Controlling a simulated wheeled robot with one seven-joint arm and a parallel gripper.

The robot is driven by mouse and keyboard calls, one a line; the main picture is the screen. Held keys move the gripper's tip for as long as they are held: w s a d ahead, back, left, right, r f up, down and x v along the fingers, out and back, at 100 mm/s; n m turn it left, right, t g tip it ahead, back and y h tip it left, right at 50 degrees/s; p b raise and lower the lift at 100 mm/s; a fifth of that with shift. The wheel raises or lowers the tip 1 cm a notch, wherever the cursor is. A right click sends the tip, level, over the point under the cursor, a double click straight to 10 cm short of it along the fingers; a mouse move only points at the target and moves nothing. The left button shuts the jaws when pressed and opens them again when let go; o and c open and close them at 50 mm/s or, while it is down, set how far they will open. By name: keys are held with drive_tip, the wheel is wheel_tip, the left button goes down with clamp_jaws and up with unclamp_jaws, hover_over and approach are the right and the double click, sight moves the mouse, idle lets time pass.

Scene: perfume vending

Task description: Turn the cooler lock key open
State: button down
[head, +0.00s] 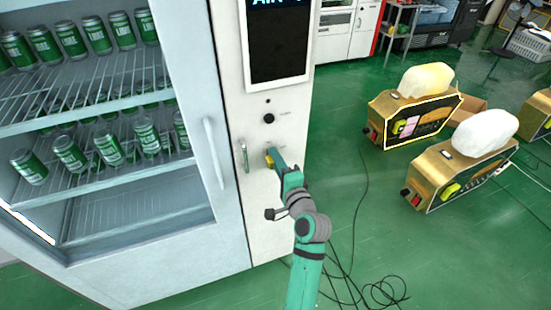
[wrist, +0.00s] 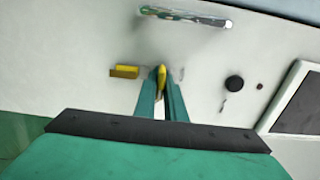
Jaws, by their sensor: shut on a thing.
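The white cooler panel (head: 241,118) stands right of the glass cooler door. In the wrist view my gripper (wrist: 163,75) points at the panel, its two teal fingers shut on a small yellow key (wrist: 161,79) that shows between their tips. The key's far end at the panel is partly hidden by the fingers. In the head view my gripper (head: 272,156) is at the panel, below the black knob, with a bit of yellow showing at its tip. I cannot tell how far the key is turned.
A second yellow piece (wrist: 124,72) sticks out of the panel beside my gripper. A metal handle (head: 244,155) is left of it. The black knob (head: 269,118) and screen (head: 277,42) are above. The cooler door handle (head: 213,152) is further left. Gold machines (head: 412,118) stand right; cables (head: 375,292) lie on the floor.

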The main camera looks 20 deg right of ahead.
drive_tip(key=c, duration=1.9)
unclamp_jaws()
drive_tip(key=shift+o, duration=0.2)
drive_tip(key=shift+w, duration=0.1)
drive_tip(key=shift+d, duration=0.1)
drive_tip(key=s, duration=1.1)
drive_tip(key=shift+w, duration=0.15)
